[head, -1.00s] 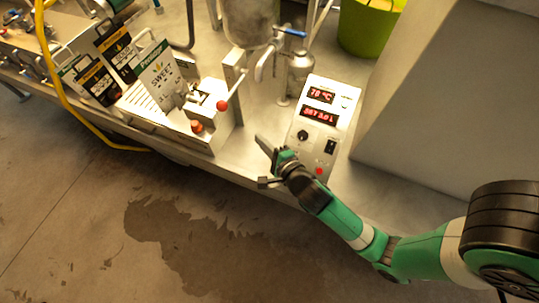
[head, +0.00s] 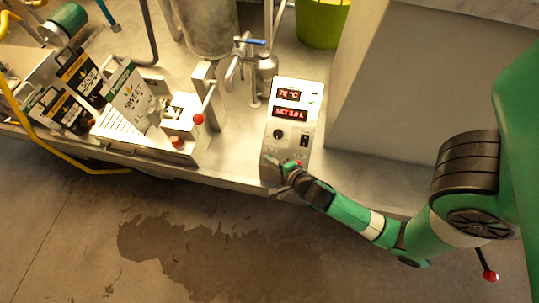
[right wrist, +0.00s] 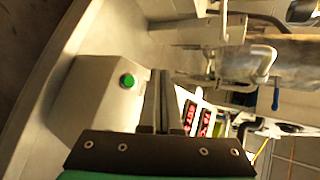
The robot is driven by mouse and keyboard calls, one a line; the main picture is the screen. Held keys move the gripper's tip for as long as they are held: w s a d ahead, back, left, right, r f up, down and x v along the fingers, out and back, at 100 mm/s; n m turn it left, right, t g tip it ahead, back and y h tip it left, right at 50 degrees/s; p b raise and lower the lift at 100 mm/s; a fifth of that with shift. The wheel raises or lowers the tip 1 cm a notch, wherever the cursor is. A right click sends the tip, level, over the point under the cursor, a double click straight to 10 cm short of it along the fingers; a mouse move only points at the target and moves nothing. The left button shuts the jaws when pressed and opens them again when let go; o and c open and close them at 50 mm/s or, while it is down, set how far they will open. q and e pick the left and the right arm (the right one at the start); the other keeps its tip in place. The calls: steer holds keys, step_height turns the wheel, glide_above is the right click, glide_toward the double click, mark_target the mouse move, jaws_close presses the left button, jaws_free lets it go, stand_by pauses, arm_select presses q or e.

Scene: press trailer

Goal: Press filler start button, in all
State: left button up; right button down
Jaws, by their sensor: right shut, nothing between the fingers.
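The filler's control box (head: 290,149) is pale grey with two red displays, a dark knob and a black switch; a red button shows low on its panel. In the right wrist view, the shut, empty fingers (right wrist: 157,100) are beside a pale housing (right wrist: 85,100) with a round green button (right wrist: 128,80), apart in the picture. The green button is hidden in the head view.
Left of the box stands a filling station (head: 170,148) with a red-ball lever and red button. Pouches (head: 125,95) stand beside it. A steel vessel (head: 208,28), blue-handled valve and lime bin (head: 322,22) are behind. A pale wall (head: 380,110) rises on the right.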

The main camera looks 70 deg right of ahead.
steer(key=d+f+b, duration=0.1)
steer(key=f, duration=0.1)
steer(key=d+f+b, duration=0.1)
steer(key=f, duration=0.1)
steer(key=d+f+b, duration=0.1)
steer(key=f, duration=0.1)
steer(key=shift+w+d+f, duration=0.1)
steer(key=shift+w+d, duration=0.05)
stand_by(1.8)
steer(key=shift+d+f, duration=0.2)
steer(key=shift+f, duration=0.1)
steer(key=shift+d+f+b, duration=0.15)
steer(key=shift+f+b, duration=0.25)
stand_by(0.6)
steer(key=shift+r, duration=0.15)
steer(key=shift+a+r+p, duration=0.35)
steer(key=shift+r+p, duration=0.15)
steer(key=shift+r, duration=0.1)
